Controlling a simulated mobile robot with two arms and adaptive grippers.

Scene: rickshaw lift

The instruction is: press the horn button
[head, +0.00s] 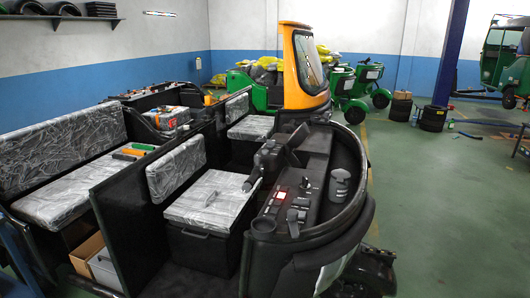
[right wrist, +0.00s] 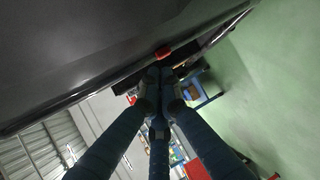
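The open rickshaw cab stands in the middle of the head view, with its dark dashboard (head: 312,185). A small red-lit spot (head: 281,195) shows on the switch panel; I cannot tell whether it is the horn button. The handlebar (head: 270,160) crosses the front of the dashboard. My right gripper (right wrist: 160,74) shows in the right wrist view, its dark blue fingers drawn together at the tips, nothing seen between them. A small red piece (right wrist: 163,52) on a dark panel edge appears just beyond the tips; contact cannot be told. My left gripper is out of view.
Seats wrapped in plastic (head: 210,197) and a bench (head: 75,160) fill the left. A green and yellow rickshaw (head: 300,75) stands behind. Tyres (head: 433,118) lie at the back right. The green floor (head: 450,220) at right is clear. A dark panel (right wrist: 90,50) fills the wrist view's upper left.

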